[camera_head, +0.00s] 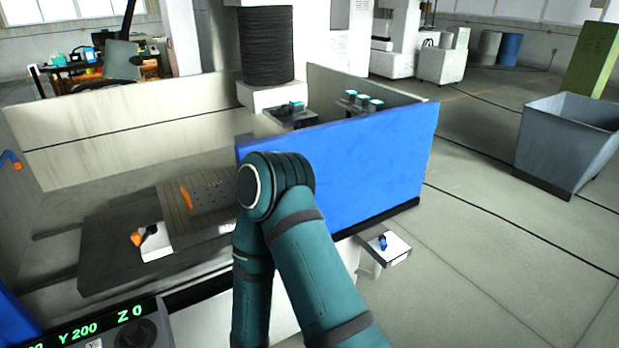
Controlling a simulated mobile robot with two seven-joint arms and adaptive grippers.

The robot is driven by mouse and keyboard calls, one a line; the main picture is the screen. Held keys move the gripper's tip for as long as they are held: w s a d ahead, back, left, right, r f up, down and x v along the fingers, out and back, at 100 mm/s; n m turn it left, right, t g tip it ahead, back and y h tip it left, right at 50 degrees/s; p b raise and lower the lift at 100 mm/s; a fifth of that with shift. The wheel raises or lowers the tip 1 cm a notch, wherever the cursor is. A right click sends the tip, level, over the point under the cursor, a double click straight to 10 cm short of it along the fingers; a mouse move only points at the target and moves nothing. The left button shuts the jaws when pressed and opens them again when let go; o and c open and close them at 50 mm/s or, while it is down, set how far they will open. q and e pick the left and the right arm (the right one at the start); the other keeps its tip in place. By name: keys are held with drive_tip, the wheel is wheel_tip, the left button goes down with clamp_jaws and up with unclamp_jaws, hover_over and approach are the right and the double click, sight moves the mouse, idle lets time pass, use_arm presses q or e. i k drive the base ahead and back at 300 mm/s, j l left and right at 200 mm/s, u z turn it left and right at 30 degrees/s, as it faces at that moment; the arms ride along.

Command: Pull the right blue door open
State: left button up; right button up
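The right blue door (375,160) is a flat, upright blue panel on the front right of a machine enclosure. Its right end is near the enclosure's right corner, and its left edge is at the middle of the view. To its left the front is open and shows the machine's inside. I see no handle on its visible face. A teal arm of mine is bent in front of the door's left part and hides some of it. Neither gripper shows, so I cannot tell whether one touches the door. Part of another blue panel (14,324) shows at the lower left.
Inside the enclosure lies a slotted worktable (204,205). A control panel (115,331) with green digits is at the bottom left. A small white box (385,246) juts out below the door. A grey bin (566,145) stands at the right; the floor before it is clear.

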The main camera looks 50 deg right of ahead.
sight(365, 166)
drive_tip(key=z, duration=1.85)
drive_tip(key=i+l+z, duration=0.15)
drive_tip(key=z, duration=0.15)
drive_tip(key=i+l, duration=0.05)
drive_tip(key=l, duration=0.05)
